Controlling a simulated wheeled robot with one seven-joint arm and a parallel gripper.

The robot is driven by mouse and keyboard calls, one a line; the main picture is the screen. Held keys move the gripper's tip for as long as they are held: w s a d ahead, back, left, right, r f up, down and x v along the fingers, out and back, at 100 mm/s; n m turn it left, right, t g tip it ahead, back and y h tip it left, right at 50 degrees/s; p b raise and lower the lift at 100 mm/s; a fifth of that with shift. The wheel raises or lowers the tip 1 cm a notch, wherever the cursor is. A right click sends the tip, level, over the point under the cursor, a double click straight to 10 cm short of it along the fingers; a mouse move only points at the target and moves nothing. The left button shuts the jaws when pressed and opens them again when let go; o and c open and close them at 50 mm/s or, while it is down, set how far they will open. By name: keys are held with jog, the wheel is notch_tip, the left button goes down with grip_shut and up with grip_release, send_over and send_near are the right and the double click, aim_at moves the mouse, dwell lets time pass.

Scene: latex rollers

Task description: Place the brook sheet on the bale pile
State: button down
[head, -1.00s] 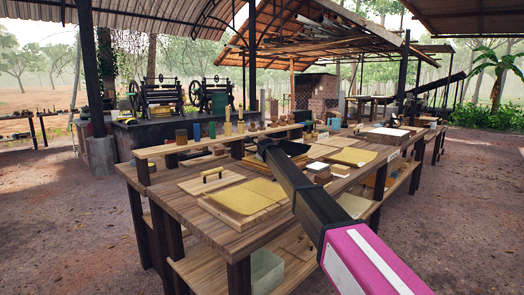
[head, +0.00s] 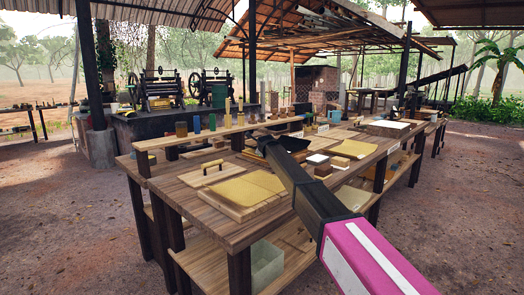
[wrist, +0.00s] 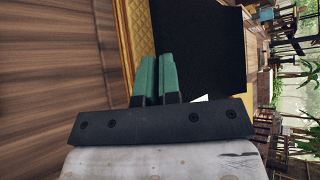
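In the wrist view, the two green fingers of my gripper (wrist: 157,77) are close together at the near edge of a broad black sheet (wrist: 205,45). The black sheet also shows in the head view (head: 296,143), at the far end of my arm above the table; it appears held there. I take it for the brook sheet, but no label can be read. Yellow layers (wrist: 138,35) show beside and partly under the sheet in the wrist view; they may be the bale pile. Whether sheet and layers touch cannot be told. My arm hides part of this area in the head view.
A yellow sheet on a board (head: 246,190) lies at the table's near left, beside a board with a handle (head: 213,170). Another yellow sheet (head: 354,149) and small blocks (head: 318,160) are right of my arm. A raised shelf (head: 220,130) with jars runs along the back.

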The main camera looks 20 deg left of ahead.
jog(key=shift+f, duration=0.2)
jog(key=c, duration=1.2)
grip_release()
jog(key=shift+c, duration=0.2)
jog(key=shift+f, duration=0.1)
jog(key=shift+s, duration=0.1)
